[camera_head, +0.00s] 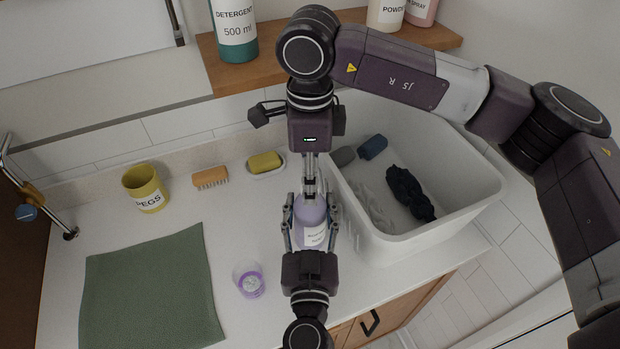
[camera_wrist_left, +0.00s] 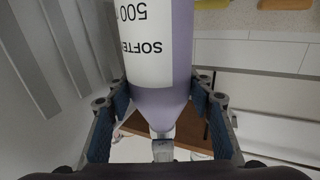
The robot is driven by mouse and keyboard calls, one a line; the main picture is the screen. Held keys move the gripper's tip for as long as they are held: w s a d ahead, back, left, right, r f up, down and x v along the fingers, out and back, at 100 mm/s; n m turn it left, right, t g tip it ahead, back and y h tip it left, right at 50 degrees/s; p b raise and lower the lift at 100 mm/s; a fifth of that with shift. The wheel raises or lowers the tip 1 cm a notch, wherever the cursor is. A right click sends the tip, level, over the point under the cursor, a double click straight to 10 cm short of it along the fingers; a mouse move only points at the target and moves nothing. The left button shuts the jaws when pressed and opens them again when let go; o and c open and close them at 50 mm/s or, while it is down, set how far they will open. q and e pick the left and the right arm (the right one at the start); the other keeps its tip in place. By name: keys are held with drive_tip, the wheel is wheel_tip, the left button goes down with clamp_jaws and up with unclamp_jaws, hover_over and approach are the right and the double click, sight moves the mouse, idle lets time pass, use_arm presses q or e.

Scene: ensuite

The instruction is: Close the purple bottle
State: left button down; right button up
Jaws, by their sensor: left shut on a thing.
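The purple bottle (camera_head: 308,222) stands upright on the counter, left of the white tub. My left gripper (camera_head: 309,232) is shut on its body, one finger on each side. In the left wrist view the bottle (camera_wrist_left: 160,101) appears upside down, with its label and narrow neck showing. A small grey piece (camera_wrist_left: 163,150) is at the neck; I cannot tell if it is a cap or fingertips. My right gripper (camera_head: 312,189) points down over the bottle's top, its fingers looking close together. Whether it holds a cap is hidden.
The white tub (camera_head: 450,215) with dark cloth is close on the right. A small purple cup (camera_head: 250,281) stands left of the bottle. A green mat (camera_head: 150,290), yellow pegs cup (camera_head: 146,188), brush (camera_head: 210,178) and soap dish (camera_head: 266,172) are further left. A wooden shelf (camera_head: 270,70) runs behind.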

drive_tip(key=shift+o, duration=0.7)
wheel_tip(320, 180, up, 12)
use_arm(q)
drive_tip(key=c, duration=0.9)
unclamp_jaws()
